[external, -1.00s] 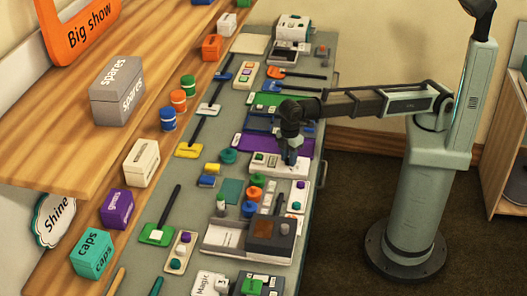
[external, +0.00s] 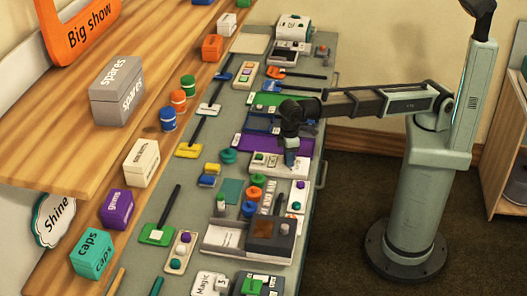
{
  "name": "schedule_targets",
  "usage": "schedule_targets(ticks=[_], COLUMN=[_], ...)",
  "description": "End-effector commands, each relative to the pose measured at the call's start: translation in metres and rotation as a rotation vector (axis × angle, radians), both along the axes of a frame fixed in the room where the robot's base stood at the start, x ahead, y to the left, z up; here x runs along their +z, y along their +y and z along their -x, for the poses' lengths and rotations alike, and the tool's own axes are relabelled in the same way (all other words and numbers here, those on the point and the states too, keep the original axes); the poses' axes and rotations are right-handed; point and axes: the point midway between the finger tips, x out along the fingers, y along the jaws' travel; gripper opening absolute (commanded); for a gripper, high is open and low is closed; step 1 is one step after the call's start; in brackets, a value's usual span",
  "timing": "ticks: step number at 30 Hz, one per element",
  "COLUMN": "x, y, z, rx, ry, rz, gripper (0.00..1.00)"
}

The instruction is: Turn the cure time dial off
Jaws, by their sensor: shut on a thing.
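My gripper (external: 290,161) points down at the right part of a low white box (external: 265,166) on the long grey-green bench. Its fingers are shut on a small part on top of this box, taken to be the cure time dial. The fingers hide the dial, so its pointer and setting cannot be read. A small green part and dark markings show on the box to the left of my gripper. The lettering is too small to read.
A purple panel (external: 275,142) lies just behind the box. A blue knob (external: 250,208) and an orange knob (external: 252,193) stand in front. A dark-topped machine (external: 271,236) stands nearer. Levers and other switches crowd the bench.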

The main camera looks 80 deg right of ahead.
Motion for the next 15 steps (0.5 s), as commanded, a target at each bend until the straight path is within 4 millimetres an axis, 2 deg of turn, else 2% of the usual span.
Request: schedule_targets(ticks=[12, 13, 15], x=[-0.0009, -0.0009, -0.0007], y=[-0.0003, -0.0003, -0.0002], z=[0.0004, 0.0004, 0.0003], rx=[-0.008, -0.007, -0.007], ry=[0.001, 0.001, 0.001], rz=[0.000, 0.000, 0.000], gripper=[0.01, 0.34, 0.41])
